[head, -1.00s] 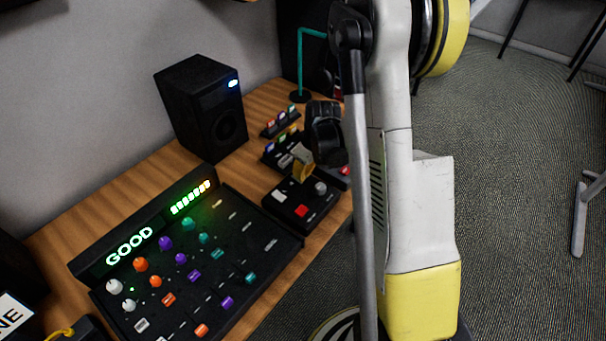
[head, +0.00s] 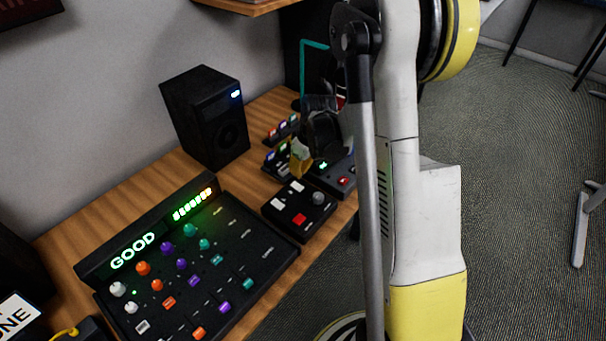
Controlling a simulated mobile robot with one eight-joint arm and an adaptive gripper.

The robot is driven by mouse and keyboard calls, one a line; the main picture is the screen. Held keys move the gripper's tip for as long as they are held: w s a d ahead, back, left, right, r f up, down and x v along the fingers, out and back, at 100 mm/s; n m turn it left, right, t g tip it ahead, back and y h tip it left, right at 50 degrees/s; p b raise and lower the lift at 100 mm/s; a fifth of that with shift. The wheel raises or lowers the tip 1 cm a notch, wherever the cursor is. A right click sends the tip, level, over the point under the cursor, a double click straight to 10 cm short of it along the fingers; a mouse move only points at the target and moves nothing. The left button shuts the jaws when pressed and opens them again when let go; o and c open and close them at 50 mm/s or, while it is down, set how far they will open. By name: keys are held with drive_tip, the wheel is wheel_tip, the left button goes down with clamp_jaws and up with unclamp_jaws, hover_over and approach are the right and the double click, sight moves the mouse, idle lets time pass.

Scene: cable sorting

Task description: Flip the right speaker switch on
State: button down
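A black speaker (head: 205,118) stands at the back of the wooden desk, with a small blue-white light lit on its front. No switch can be made out on it. My gripper (head: 301,160), dark with a yellowish fingertip part, is right of the speaker, over the small control boxes. Its fingers overlap in this view, so I cannot tell whether they are open or shut. Beside it, a black box (head: 331,178) shows a green light and a red button or light, partly hidden by my gripper. No label marks a right speaker switch.
A mixer (head: 190,265) with coloured knobs and a lit "GOOD" display fills the front of the desk. A teal stand (head: 303,70) is behind. A shelf edge hangs above.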

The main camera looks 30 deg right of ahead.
drive_tip(key=s+d+r+p, duration=0.1)
drive_tip(key=s+r, duration=0.3)
drive_tip(key=r, duration=0.4)
drive_tip(key=shift+d+p, duration=0.25)
drive_tip(key=shift+p, duration=0.65)
drive_tip(key=s+a+r+m+t+h, duration=0.15)
drive_tip(key=s+a+r, duration=0.35)
drive_tip(key=a+r, duration=0.5)
drive_tip(key=s+a+r+m+t, duration=0.2)
drive_tip(key=s+a+r, duration=0.4)
drive_tip(key=s, duration=0.5)
drive_tip(key=shift+r+t, duration=0.2)
drive_tip(key=shift+t, duration=0.35)
drive_tip(key=shift+m+y, duration=0.25)
